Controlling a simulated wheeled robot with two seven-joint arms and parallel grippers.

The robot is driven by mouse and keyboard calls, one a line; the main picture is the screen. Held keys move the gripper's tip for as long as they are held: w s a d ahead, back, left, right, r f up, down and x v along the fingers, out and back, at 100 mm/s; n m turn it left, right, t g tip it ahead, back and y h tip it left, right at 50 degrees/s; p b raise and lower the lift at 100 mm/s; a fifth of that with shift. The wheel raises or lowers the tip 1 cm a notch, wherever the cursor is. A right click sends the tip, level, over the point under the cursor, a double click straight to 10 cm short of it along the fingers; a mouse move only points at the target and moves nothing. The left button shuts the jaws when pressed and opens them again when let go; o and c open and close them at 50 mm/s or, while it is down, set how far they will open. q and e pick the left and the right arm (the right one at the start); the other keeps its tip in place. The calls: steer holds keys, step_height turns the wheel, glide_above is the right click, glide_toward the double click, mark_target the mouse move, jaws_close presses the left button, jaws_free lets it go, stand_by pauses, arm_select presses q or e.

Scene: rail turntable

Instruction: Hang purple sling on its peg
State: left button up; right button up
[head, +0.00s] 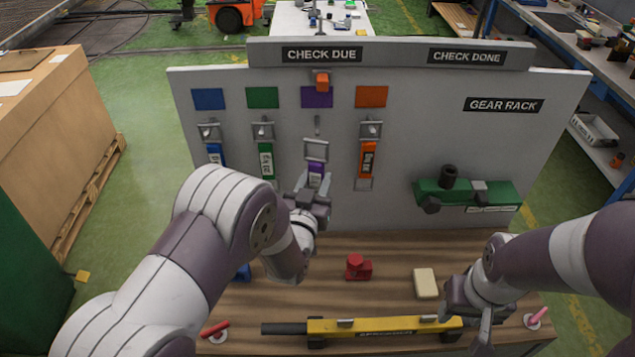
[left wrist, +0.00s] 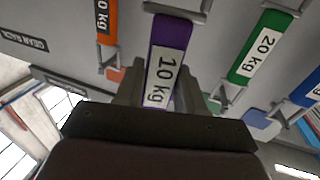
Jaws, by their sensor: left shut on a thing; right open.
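The purple sling (head: 316,168) hangs from a grey metal link (head: 316,150) in front of the rack board. The link's top sits a little below a small bare peg (head: 317,124), under the purple square (head: 317,99); whether link and board touch cannot be told. My right gripper (head: 472,312) is open and empty, low over the bench at right.
Blue (head: 215,152), green (head: 265,158) and orange (head: 367,158) slings hang on neighbouring pegs. A green tool (head: 470,195) is on the board at right. A red object (head: 357,267), beige block (head: 425,283) and yellow bar (head: 385,327) are on the bench (head: 300,290).

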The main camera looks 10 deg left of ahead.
arm_select(q)
steer(key=w+b, duration=0.1)
steer(key=w, duration=0.2)
steer(key=w+a+f+b, duration=0.1)
steer(key=w, duration=0.2)
steer(key=w+f+b, duration=0.1)
steer(key=w, duration=0.2)
steer(key=shift+w+a+b, duration=0.15)
steer(key=shift+a+b, duration=0.1)
steer(key=shift+b, duration=0.1)
steer(key=shift+w+f, duration=0.15)
steer(key=shift+w, duration=0.05)
arm_select(e)
steer(key=f, duration=0.2)
steer(key=w+f, duration=0.1)
steer(key=f, duration=0.1)
steer(key=shift+w+f, duration=0.1)
steer(key=shift+f, duration=0.25)
arm_select(q)
steer(key=o, duration=1.1)
steer(key=shift+s, duration=0.1)
